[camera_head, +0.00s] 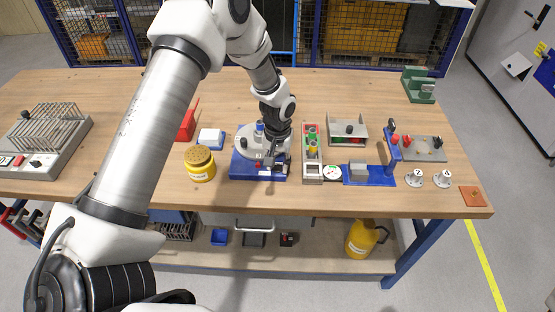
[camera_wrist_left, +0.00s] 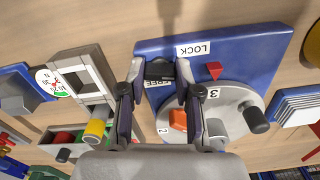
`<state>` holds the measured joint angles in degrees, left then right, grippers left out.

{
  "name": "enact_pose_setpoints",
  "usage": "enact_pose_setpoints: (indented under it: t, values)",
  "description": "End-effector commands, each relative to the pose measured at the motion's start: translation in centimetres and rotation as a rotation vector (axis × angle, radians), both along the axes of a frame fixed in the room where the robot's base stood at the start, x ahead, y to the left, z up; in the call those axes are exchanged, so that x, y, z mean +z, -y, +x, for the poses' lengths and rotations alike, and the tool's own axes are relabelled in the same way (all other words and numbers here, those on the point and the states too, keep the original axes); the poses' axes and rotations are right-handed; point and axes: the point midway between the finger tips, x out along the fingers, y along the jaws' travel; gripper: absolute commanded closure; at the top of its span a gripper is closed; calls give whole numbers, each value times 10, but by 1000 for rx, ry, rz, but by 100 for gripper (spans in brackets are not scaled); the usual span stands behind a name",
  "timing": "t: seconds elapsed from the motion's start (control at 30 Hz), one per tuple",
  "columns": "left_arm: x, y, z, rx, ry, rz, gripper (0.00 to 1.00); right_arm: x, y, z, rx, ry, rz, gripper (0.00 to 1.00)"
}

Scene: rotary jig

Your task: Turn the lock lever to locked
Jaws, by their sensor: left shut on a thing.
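The rotary jig has a blue base (camera_head: 238,170) with a grey round dial, and it stands near the front edge of the table. In the left wrist view, the blue base (camera_wrist_left: 268,45) carries a LOCK label (camera_wrist_left: 194,49) and a FREE label (camera_wrist_left: 159,83). The black lock lever (camera_wrist_left: 160,68) is at the FREE label. My left gripper (camera_wrist_left: 159,76) is shut on the lever, one finger on each side. The grey dial (camera_wrist_left: 237,96) shows numbers 2 and 3, an orange block and a black-tipped knob. A red pointer (camera_wrist_left: 214,70) sits beside the dial. My right gripper is out of view.
A blue fixture (camera_head: 385,178) is farther right.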

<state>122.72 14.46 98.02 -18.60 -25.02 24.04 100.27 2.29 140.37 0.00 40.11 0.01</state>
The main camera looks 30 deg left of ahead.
Motion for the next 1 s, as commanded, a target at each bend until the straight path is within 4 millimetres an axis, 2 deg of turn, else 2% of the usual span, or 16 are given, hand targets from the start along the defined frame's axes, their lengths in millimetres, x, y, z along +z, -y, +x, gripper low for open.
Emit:
enact_pose_setpoints:
  t: [0.4,0.93,0.97,1.0]
  values:
    - [-2,0,-3,203,-8,0,100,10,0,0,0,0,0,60]
    - [-3,0,-2,230,-6,0,100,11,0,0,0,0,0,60]
    - [-3,0,-2,230,-6,0,60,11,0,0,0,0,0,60]
    - [-3,0,-2,229,-6,0,46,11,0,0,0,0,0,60]
